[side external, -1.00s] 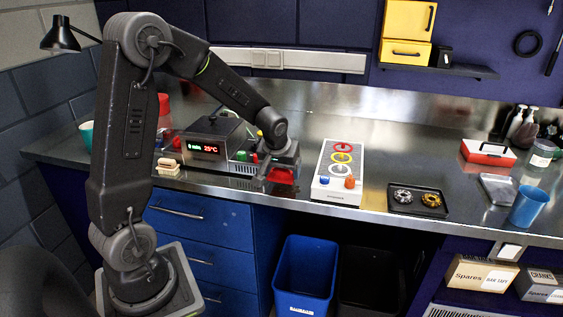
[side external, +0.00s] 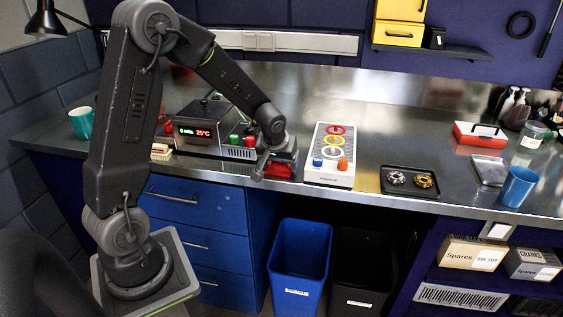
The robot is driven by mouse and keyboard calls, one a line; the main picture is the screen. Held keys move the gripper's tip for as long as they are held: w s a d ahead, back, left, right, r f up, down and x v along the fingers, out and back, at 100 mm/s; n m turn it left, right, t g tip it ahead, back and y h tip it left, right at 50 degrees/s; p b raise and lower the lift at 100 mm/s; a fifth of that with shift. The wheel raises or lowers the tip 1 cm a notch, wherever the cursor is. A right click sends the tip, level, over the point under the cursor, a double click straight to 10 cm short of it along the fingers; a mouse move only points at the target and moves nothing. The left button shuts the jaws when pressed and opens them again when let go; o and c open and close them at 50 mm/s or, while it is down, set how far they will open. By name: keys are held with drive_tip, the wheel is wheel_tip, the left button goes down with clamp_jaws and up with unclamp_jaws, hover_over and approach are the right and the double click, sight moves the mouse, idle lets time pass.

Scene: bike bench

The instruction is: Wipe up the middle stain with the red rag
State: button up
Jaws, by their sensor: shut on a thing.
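The red rag (side external: 279,170) is at the front part of the steel bench, left of the white board with coloured rings. My gripper (side external: 276,163) is over it, shut on it and pointing down. The gripper hides part of the rag. I cannot tell whether the rag touches the bench top. I cannot make out the middle stain for certain. A dull yellowish patch (side external: 367,180) shows on the bench between the ring board and the black tray; I cannot tell if it is a stain or a reflection.
The white ring board (side external: 342,175) stands close right of my gripper. A control box with a red display (side external: 203,133) is close left. A black tray (side external: 410,194) with two round parts lies further right. A blue bin (side external: 299,262) stands below the bench edge.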

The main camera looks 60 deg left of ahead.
drive_tip(key=shift+s+a, duration=0.45)
drive_tip(key=shift+s, duration=0.1)
drive_tip(key=shift+w+d, duration=1.05)
drive_tip(key=shift+w, duration=0.05)
drive_tip(key=shift+r, duration=4.05)
drive_tip(key=w+d+m+t+h, duration=0.1)
drive_tip(key=d+m+h, duration=0.3)
drive_tip(key=d+m, duration=0.7)
drive_tip(key=shift+w+d+f+m, duration=0.15)
drive_tip(key=shift+w+d+m, duration=0.2)
drive_tip(key=shift+w, duration=0.35)
drive_tip(key=shift+a, duration=0.15)
